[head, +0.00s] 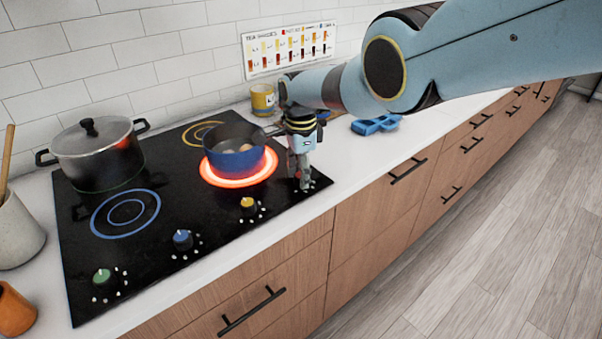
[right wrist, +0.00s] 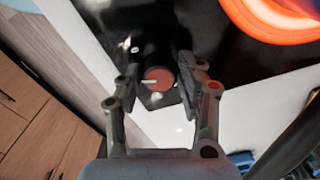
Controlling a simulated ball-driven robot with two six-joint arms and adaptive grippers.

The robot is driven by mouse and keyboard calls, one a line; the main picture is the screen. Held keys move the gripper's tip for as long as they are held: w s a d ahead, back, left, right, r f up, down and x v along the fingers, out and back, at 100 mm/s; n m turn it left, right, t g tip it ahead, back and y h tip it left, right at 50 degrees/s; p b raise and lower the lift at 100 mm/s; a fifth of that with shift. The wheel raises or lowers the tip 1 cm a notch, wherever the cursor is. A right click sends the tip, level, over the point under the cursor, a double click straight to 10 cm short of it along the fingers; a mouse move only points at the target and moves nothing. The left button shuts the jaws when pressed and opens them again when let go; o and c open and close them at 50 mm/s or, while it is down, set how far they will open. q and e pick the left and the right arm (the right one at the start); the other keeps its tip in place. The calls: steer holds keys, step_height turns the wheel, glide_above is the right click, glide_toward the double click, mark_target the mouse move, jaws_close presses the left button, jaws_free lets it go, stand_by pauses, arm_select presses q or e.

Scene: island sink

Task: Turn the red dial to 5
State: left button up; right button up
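The red dial (right wrist: 163,80) shows in the right wrist view, between the two fingers of my right gripper (right wrist: 160,68). Its white pointer mark points left in that view. A visible gap separates each finger from the dial, so the gripper is open. In the head view my right gripper (head: 301,178) points down at the right front corner of the black cooktop (head: 160,252) and hides the red dial. The number marks around the dial are too small to read. My left gripper is not in view.
A blue pan (head: 232,163) sits on a glowing red burner (head: 264,172) just left of my gripper. A lidded pot (head: 98,160) stands at the back left. Yellow (head: 248,203), blue (head: 182,238) and green (head: 102,276) dials line the cooktop's front. A mug (head: 262,99) stands behind.

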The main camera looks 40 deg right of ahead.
steer(key=shift+o, duration=1.4)
steer(key=shift+w+r, duration=0.1)
steer(key=shift+r, duration=0.6)
step_height(320, 180, up, 11)
steer(key=shift+f, duration=0.2)
steer(key=shift+f, duration=0.1)
